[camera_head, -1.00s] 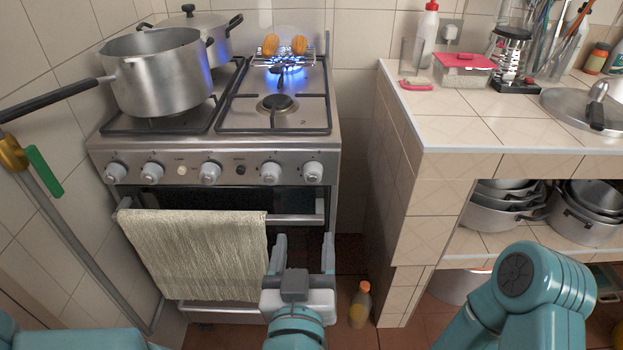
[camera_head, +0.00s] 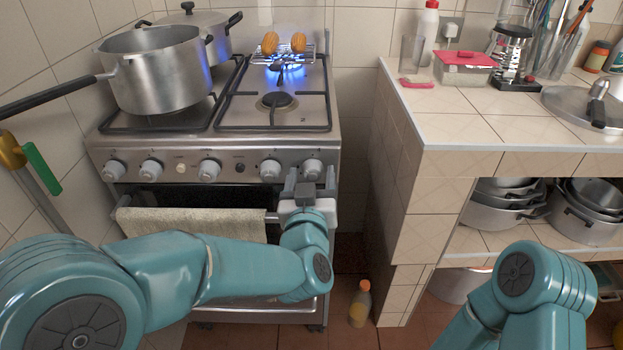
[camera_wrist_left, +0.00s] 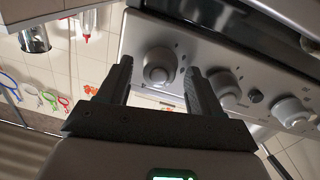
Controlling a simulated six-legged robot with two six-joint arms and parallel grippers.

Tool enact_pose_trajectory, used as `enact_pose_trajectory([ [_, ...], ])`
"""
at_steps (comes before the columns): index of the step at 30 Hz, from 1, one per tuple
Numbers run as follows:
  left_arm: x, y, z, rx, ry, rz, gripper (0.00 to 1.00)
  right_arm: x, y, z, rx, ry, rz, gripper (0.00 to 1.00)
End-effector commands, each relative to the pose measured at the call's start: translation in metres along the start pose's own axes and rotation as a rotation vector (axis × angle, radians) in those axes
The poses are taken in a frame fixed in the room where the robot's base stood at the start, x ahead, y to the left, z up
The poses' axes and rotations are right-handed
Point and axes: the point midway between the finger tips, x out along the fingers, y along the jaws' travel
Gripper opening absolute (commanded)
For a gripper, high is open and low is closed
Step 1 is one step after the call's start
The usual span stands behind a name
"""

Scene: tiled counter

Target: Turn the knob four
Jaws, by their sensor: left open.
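A row of grey-white knobs lines the stove's front panel (camera_head: 222,155). No number is readable on them, so which one is called four cannot be told from labels. My left gripper (camera_head: 311,178) is open, just below and in front of the rightmost knob (camera_head: 312,167). In the left wrist view that knob (camera_wrist_left: 160,67) shows between the two open fingers (camera_wrist_left: 157,78), with a gap on each side. The fourth knob from the left (camera_head: 270,170) is just left of the gripper, and it also shows in the wrist view (camera_wrist_left: 225,88). My right gripper is out of view.
A burner flame burns under two orange-yellow pieces of food (camera_head: 284,43) at the back right. A large pot (camera_head: 160,75) stands on the left burners. A towel (camera_head: 190,221) hangs on the oven handle. A tiled counter (camera_head: 480,130) stands to the right.

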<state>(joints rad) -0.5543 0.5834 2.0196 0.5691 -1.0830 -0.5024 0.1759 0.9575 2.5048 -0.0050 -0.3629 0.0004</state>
Motion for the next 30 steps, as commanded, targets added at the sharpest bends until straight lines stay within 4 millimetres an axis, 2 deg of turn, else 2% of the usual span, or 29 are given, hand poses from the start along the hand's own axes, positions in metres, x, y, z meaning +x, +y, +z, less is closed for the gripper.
enact_pose_trajectory([
  [5,0.0,0.0,0.0,0.0,0.0,0.0,0.65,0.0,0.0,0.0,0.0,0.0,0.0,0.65],
  [6,0.0,0.0,0.0,0.0,0.0,0.0,0.58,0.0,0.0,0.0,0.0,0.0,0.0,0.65],
  [8,0.0,0.0,0.0,0.0,0.0,0.0,0.39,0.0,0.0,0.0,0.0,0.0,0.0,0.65],
  [9,0.0,0.0,0.0,0.0,0.0,0.0,0.26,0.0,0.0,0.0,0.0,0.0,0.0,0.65],
  [11,0.0,0.0,0.0,0.0,0.0,0.0,0.08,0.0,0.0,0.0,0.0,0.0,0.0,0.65],
  [20,0.0,0.0,-0.001,0.028,-0.003,0.0,0.08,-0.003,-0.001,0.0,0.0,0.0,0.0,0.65],
  [30,-0.001,0.001,-0.002,0.237,-0.016,-0.002,0.08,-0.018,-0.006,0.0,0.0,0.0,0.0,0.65],
])
